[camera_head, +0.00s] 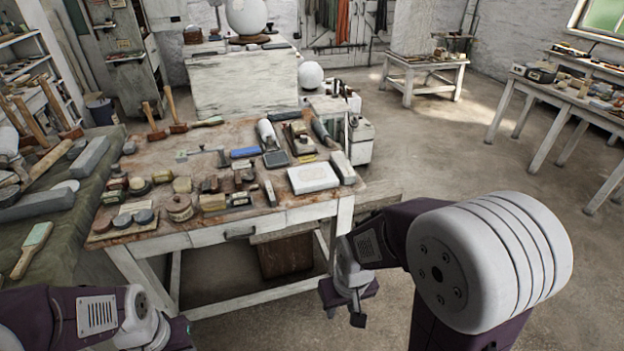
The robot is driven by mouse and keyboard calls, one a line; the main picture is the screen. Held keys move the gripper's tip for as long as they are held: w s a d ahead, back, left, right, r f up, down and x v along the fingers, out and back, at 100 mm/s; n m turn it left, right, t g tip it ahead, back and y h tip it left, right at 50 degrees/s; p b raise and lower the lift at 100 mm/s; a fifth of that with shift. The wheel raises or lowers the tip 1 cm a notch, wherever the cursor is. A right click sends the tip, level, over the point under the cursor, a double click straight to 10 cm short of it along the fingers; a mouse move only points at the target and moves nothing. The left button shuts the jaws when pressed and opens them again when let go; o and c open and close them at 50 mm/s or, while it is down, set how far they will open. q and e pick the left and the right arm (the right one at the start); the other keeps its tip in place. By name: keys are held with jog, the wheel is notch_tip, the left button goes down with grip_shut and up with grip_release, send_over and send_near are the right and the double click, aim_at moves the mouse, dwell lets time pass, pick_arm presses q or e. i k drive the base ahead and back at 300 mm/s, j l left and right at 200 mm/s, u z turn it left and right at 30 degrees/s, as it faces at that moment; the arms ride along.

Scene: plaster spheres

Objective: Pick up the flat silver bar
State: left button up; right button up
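I cannot single out the flat silver bar with certainty among the tools on the wooden worktable (215,221). A narrow grey bar (270,193) lies near its front edge, left of a white block (313,178). A thicker pale grey bar (343,167) lies at the table's right end. My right gripper (343,311) is open and empty, below and in front of the table's right corner, apart from everything on top. My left arm (110,316) shows at the bottom left; its gripper's fingers cannot be made out.
The worktable is crowded with tins, blocks and hand tools. A green-covered bench (50,240) with grey blocks stands at the left. A white plaster sphere (247,14) rests on a plinth behind. Floor (440,165) to the right is clear, with more tables beyond.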

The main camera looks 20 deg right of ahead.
aim_at(270, 191)
jog(key=i+j, duration=0.25)
jog(key=i, duration=0.25)
jog(key=i+j+z, duration=0.1)
jog(key=i+j, duration=0.15)
jog(key=i, duration=0.25)
jog(key=i+j, duration=0.3)
jog(key=i, duration=0.2)
jog(key=z, duration=0.05)
